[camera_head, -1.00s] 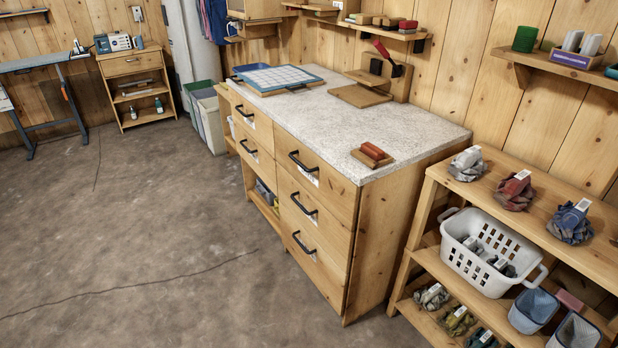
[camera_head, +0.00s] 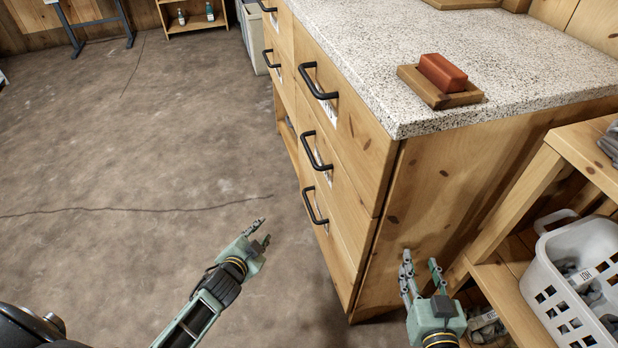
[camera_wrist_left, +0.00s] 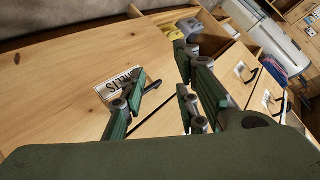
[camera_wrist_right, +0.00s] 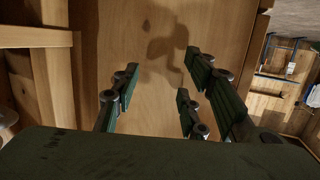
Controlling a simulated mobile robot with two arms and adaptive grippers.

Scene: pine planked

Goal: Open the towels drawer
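The wooden cabinet's near column has three closed drawers with black bar handles: the top drawer (camera_head: 352,118), the middle drawer (camera_head: 345,188) and the bottom drawer (camera_head: 338,245). Their white labels are too small to read in the head view. In the left wrist view, a drawer front (camera_wrist_left: 62,75) bears a label (camera_wrist_left: 117,86) ending in what looks like "ELS", partly hidden by a finger. My left gripper (camera_head: 262,234) is open and empty, left of the bottom handle (camera_head: 311,206) and apart from it. My right gripper (camera_head: 422,272) is open and empty before the cabinet's side panel.
A speckled countertop (camera_head: 420,62) carries a red block (camera_head: 443,72) on a wooden holder (camera_head: 432,94). A wooden shelf (camera_head: 530,215) with a white basket (camera_head: 585,262) stands close on the right. The floor (camera_head: 150,150) left of the drawers is clear.

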